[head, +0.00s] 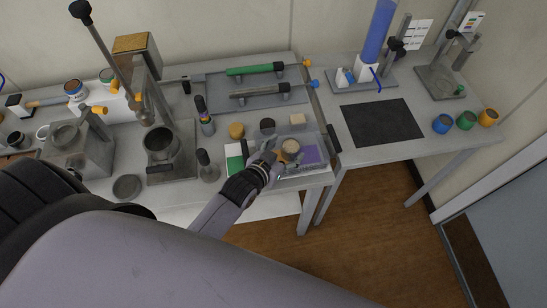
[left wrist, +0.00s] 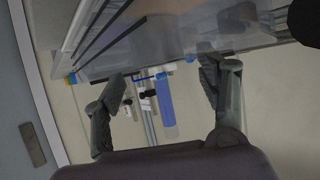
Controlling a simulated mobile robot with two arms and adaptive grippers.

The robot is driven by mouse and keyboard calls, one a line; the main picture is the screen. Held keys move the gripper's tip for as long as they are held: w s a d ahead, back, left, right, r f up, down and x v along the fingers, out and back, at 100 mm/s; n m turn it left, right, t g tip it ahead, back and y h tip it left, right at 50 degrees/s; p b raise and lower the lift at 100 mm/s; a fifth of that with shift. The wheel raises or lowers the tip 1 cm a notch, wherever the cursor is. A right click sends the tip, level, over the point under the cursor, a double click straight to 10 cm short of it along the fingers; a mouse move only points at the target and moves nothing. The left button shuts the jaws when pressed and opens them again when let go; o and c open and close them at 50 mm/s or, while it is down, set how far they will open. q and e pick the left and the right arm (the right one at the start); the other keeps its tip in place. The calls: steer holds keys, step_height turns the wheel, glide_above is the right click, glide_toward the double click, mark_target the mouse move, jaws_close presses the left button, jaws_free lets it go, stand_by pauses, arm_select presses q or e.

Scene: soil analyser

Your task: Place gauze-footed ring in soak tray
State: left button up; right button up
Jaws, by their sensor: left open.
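A round piece with a pale, cloth-like top (head: 290,146), likely the gauze-footed ring, sits within the outline of the clear soak tray (head: 322,139) in the head view. I cannot tell whether it touches the tray floor. My left gripper (head: 277,160) is at the tray's left part, just beside the round piece, with its fingers apart. The tray's clear walls blur the ring's lower part. My right gripper is not in view.
A yellow round piece (head: 237,130), a black one (head: 267,125) and a cream block (head: 297,118) stand behind the tray. A green-and-white card (head: 235,160) lies left. A dark mat (head: 382,121) lies clear on the right table, with colored cups (head: 466,120) beyond.

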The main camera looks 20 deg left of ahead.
arm_select(q)
steer(key=v, duration=1)
